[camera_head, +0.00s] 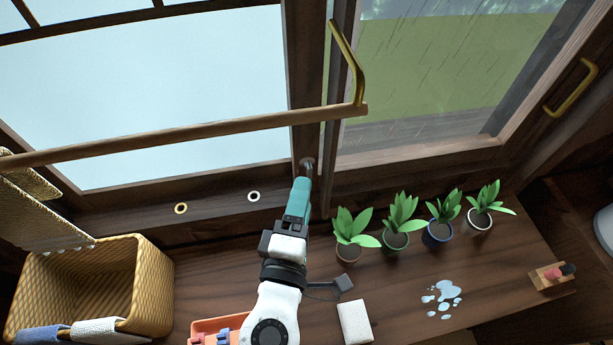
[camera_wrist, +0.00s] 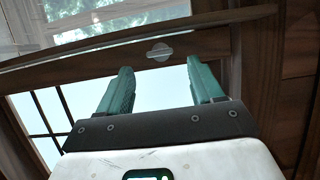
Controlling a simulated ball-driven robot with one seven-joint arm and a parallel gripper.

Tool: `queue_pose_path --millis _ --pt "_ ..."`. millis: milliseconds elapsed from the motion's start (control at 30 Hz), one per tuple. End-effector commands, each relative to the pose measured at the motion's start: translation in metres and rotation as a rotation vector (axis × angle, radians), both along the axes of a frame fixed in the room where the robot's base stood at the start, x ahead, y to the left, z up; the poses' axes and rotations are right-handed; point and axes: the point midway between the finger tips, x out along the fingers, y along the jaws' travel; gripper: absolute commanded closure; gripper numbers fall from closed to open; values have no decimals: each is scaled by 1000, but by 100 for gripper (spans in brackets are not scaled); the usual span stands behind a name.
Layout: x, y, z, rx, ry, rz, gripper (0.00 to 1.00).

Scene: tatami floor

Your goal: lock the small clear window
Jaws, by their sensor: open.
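The clear window (camera_head: 430,90) is at the upper right in the head view, with rain and green ground behind its glass. A small grey round latch knob (camera_head: 307,163) is on the dark frame left of this pane. It also shows in the wrist view as a pale disc with a flat thumb-piece (camera_wrist: 160,52). My gripper (camera_head: 302,183) is just below the knob in the head view. In the wrist view its two teal fingers (camera_wrist: 159,68) are apart and empty, with the knob beyond and between their tips. I cannot tell whether they touch it.
A wooden rod (camera_head: 190,135) crosses above my gripper. Brass handles (camera_head: 350,65) (camera_head: 572,90) are on the frames. Several potted plants (camera_head: 348,250) stand close right of my gripper. A wicker basket (camera_head: 150,290), an orange tray (camera_head: 215,325) and a white block (camera_head: 355,322) are nearby.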

Motion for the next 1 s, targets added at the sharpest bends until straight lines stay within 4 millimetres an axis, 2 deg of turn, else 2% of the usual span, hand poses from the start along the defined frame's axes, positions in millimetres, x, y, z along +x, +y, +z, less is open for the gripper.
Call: queue_pose_path --millis 100,300,667,1000 --pt "20 -3 2 0 1 -3 34" --pt "41 -5 1 1 1 -1 34" --pt "46 -6 0 1 1 -1 34" --pt "46 -6 0 1 1 -1 65"
